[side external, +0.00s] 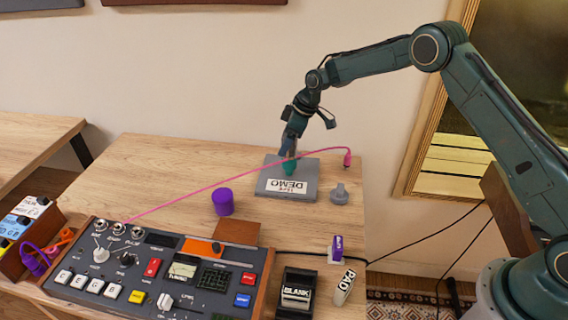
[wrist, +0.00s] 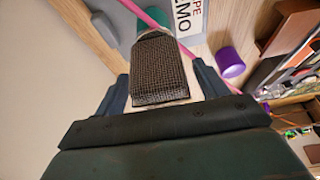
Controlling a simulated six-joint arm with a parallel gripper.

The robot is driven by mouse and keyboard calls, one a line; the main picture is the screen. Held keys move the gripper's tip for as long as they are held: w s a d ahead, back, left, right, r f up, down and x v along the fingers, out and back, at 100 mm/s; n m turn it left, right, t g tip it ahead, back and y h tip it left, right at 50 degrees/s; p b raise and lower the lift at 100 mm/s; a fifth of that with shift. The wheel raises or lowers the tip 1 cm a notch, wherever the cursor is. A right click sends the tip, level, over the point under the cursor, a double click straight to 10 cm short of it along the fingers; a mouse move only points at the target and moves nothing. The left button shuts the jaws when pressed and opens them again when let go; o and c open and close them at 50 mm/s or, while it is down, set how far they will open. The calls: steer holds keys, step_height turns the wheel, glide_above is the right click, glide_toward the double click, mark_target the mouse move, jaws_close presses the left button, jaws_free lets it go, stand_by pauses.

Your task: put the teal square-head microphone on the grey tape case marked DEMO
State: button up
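The teal square-head microphone (side external: 289,167) is at my gripper (side external: 291,146) over the grey tape case marked DEMO (side external: 305,166). Its teal body points down at the case; I cannot tell whether its end touches the top. In the wrist view its dark mesh head (wrist: 160,72) fills the space between my two fingers (wrist: 161,86), with a pale rim reaching toward both. My gripper looks shut on this head. Part of the teal body (wrist: 150,20) and the case's white label (wrist: 188,15) show beyond it.
A pink cable (side external: 213,184) crosses over the case beside the microphone, ending in a plug (side external: 347,158). A purple cylinder (side external: 223,202) stands left of the case, a grey knobbed piece (side external: 339,194) right of it. The mixer console (side external: 150,270) fills the front.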

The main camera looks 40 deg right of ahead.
steer(key=shift+r, duration=0.1)
steer(key=v, duration=1.2)
stand_by(0.6)
steer(key=s+r+m+t+h, duration=0.15)
steer(key=s+r+m, duration=0.25)
steer(key=s+r, duration=1.35)
steer(key=s+d+f+m+h, duration=0.1)
steer(key=s+f+m, duration=0.1)
steer(key=s, duration=1.1)
steer(key=s+f+m, duration=0.2)
steer(key=s+m, duration=0.1)
steer(key=s, duration=1)
steer(key=shift+d+t+h, duration=0.35)
steer(key=shift+d+t, duration=0.05)
steer(key=shift+t, duration=0.05)
